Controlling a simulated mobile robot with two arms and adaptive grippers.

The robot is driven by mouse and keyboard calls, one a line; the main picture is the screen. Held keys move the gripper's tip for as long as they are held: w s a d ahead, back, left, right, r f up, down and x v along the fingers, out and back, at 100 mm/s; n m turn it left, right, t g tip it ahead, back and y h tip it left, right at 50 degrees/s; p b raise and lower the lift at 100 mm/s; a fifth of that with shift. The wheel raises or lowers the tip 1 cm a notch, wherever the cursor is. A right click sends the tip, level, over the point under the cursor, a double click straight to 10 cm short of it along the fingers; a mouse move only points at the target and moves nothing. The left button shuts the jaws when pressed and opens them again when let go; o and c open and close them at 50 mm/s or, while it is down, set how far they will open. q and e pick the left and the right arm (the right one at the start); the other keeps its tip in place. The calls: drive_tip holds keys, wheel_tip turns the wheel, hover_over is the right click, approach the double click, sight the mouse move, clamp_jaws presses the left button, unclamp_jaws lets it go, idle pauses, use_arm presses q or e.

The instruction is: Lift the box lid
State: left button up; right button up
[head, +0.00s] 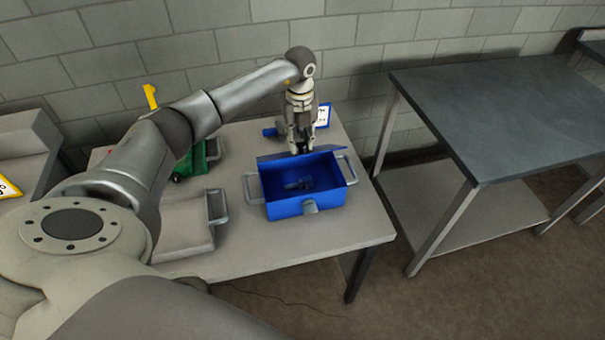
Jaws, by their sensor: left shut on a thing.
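A blue box (283,209) with grey side handles and a grey front latch stands on the light table. Its blue lid (272,157) is up at the back edge, so the inside shows. A dark tool (299,185) lies on the box floor. My left gripper (300,150) points down at the lid's edge at the back of the box and is shut on the lid. The fingertips are small and partly hidden against the lid. My right gripper is not in view.
A grey box (184,233) with a handle and a green box (197,160) stand left of the blue box. A white sign (323,115) is behind it. A dark-topped workbench (500,120) stands to the right. The table's front right corner is clear.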

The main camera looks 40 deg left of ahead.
use_arm(q)
drive_tip(key=shift+w+a+r+b, duration=0.15)
drive_tip(key=shift+w+a+r, duration=0.5)
drive_tip(key=shift+a, duration=0.15)
drive_tip(key=shift+w+a+r+b, duration=0.15)
drive_tip(key=shift+w+a+r, duration=0.5)
drive_tip(key=shift+a, duration=0.1)
drive_tip(key=shift+a, duration=0.1)
